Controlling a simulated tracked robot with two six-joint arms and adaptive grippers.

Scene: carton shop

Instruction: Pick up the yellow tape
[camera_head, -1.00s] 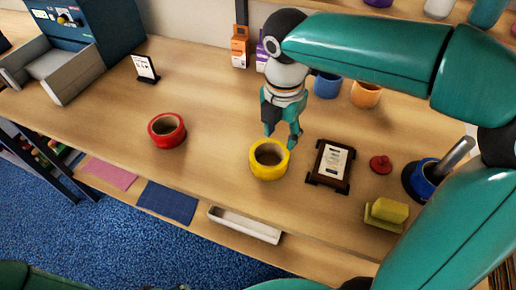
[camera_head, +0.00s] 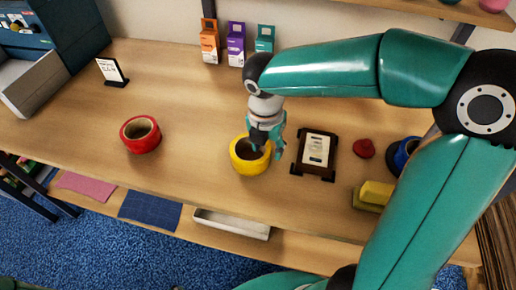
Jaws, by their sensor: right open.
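The yellow tape (camera_head: 248,166) is a roll lying flat on the wooden counter, its hole facing up. My right gripper (camera_head: 267,150) points down over the roll's right side. It is open, with one finger over the hole and the other outside the right rim. Whether the fingers touch the tape I cannot tell. My left gripper is not in view.
A red tape roll (camera_head: 141,135) lies to the left. Small boxes (camera_head: 236,44) line the back. The counter between the rolls is clear.

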